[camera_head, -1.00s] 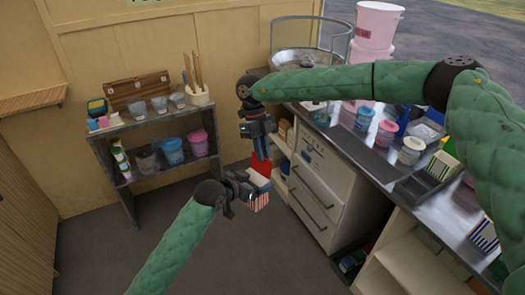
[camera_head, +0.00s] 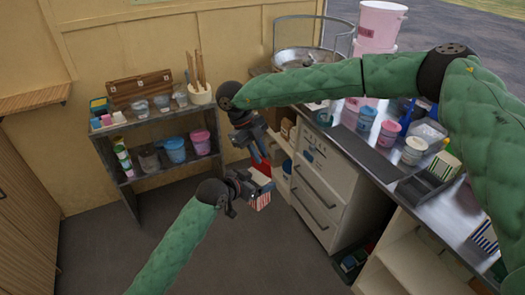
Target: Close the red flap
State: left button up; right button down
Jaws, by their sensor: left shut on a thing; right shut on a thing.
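A small red-and-white striped box (camera_head: 262,201) is in my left gripper (camera_head: 250,190), which is shut on it in mid-air. A red flap (camera_head: 262,164) stands up at the top of the box, with a pale flap (camera_head: 257,177) below it. My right gripper (camera_head: 255,143) is above the box, pointing down and shut on a narrow blue thing (camera_head: 256,153). The lower end of the blue thing is close to the red flap; I cannot tell whether they touch. The jaws hide part of both things.
A grey shelf (camera_head: 137,180) with tubs and cups stands at the back left. A white drawer cabinet (camera_head: 322,180) under the metal counter (camera_head: 352,152) is close on the right. Floor (camera_head: 262,255) shows clear below the grippers.

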jog(key=shift+s+a+f+t+h, duration=0.1)
jog(key=shift+s+a+t+h, duration=0.55)
jog(key=shift+s+t+h, duration=0.2)
jog(key=shift+s+a+f+m+t+h, duration=0.35)
jog(key=shift+s+a+m+t+h, duration=0.2)
jog(key=shift+t+h, duration=0.45)
jog(key=c, duration=1.4)
grip_release()
jog(key=shift+c, duration=0.2)
